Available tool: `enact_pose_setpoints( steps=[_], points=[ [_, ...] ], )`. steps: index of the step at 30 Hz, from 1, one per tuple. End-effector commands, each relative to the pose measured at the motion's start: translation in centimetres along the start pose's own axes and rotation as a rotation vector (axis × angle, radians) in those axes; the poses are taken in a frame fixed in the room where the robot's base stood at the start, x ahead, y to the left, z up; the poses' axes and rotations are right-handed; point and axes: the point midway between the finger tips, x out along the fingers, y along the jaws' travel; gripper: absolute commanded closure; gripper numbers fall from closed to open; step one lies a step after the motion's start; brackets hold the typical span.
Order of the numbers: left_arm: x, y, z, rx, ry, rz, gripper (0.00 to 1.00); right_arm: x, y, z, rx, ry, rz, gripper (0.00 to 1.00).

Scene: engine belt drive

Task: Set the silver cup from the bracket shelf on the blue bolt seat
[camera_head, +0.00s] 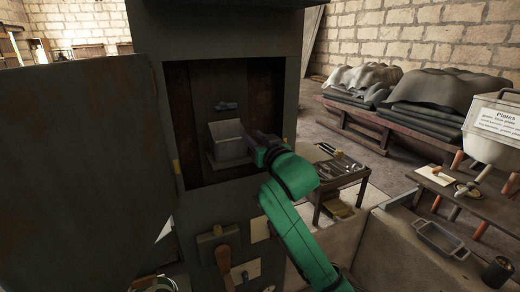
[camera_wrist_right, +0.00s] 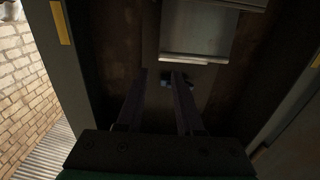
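The silver cup (camera_head: 229,138), square and open-topped, sits on the bracket shelf (camera_head: 232,162) inside the dark cabinet opening. The blue bolt seat (camera_head: 226,106) is on the back wall above the cup. In the right wrist view, the pale cup (camera_wrist_right: 197,32) is at the top and the blue piece (camera_wrist_right: 166,82) shows partly near the fingertips. My right gripper (camera_head: 247,138) reaches in from the right, with its fingers close to the cup's right side. In the right wrist view its fingers (camera_wrist_right: 158,78) are apart, with nothing seen between them. My left gripper is not in view.
The cabinet's open door (camera_head: 85,165) stands on the left, and side walls bound the opening closely. A tool table (camera_head: 338,175) and a grey tray (camera_head: 440,240) stand to the right.

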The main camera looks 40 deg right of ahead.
Motion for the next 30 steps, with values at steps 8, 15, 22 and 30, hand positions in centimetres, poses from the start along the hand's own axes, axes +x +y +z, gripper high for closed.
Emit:
enact_pose_setpoints(
  steps=[8, 15, 22, 30],
  points=[
    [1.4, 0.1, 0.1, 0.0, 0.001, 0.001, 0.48, -4.4, 0.0, 0.1, 0.001, 0.0, 0.0, 0.64],
    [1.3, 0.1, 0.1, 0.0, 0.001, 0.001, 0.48, -4.6, 0.0, 0.0, 0.0, 0.0, 0.0, 0.64],
    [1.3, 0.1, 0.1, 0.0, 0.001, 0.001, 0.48, -4.5, 0.0, 0.0, 0.0, 0.0, 0.0, 0.64],
    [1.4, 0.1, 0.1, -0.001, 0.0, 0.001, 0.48, -4.6, -1.9, 7.2, -0.053, -0.193, -0.03, 0.64]
  ],
)
